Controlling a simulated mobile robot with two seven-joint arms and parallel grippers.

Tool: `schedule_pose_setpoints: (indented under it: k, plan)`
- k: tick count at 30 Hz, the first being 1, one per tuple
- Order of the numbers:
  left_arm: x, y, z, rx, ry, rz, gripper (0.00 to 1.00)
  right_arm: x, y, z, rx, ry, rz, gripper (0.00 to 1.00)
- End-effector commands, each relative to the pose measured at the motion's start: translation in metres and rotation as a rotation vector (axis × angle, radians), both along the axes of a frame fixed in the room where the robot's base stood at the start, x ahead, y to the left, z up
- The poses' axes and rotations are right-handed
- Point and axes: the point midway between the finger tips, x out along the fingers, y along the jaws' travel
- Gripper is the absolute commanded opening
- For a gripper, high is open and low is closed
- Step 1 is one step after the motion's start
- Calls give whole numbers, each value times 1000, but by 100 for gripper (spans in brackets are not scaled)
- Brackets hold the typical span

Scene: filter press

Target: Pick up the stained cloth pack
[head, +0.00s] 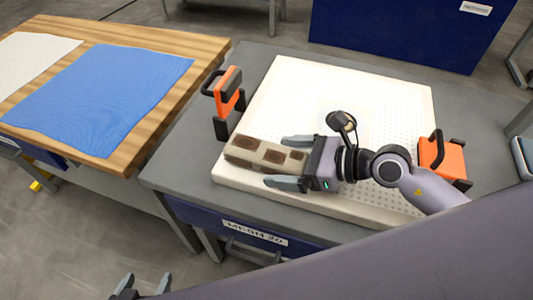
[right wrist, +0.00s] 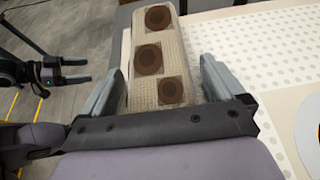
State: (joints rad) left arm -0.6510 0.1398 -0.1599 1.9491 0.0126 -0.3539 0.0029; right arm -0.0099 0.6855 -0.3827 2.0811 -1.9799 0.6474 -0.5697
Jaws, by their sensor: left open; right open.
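The stained cloth pack (head: 265,155) is a long beige bundle with dark brown patches. It lies on the white perforated plate (head: 395,97), near its front left corner. In the right wrist view the pack (right wrist: 174,54) runs away from me, with its near end between the fingers. My right gripper (head: 285,163) is open, its fingers on either side of the pack's right end; contact cannot be told. My left gripper (head: 143,284) is open and empty, low at the bottom edge, away from the pack. It also shows in the right wrist view (right wrist: 85,70).
Orange-and-black clamp-like handles stand at the plate's left (head: 228,103) and right (head: 443,158). A grey bench (head: 185,165) with a "MESH 20" drawer (head: 255,233) carries the plate. A wooden table (head: 205,50) at left holds a blue cloth (head: 105,92) and a white cloth (head: 30,58).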

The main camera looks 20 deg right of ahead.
Motion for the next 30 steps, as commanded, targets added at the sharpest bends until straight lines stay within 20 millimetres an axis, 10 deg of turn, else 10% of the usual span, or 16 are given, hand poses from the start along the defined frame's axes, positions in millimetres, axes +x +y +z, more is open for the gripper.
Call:
schedule_pose_setpoints:
  k: [4, 9, 22, 30]
  plan:
    - [0, 0, 0, 0, 0, 0, 81, 0, 0, 0, 0, 0, 0, 92]
    - [0, 0, 0, 0, 0, 0, 81, 0, 0, 0, 0, 0, 0, 38]
    - [1, 0, 2, 0, -1, 1, 81, 0, 0, 9, 1, -3, 1, 37]
    - [1, 0, 11, 1, -2, 0, 81, 0, 0, 56, 1, -9, 3, 37]
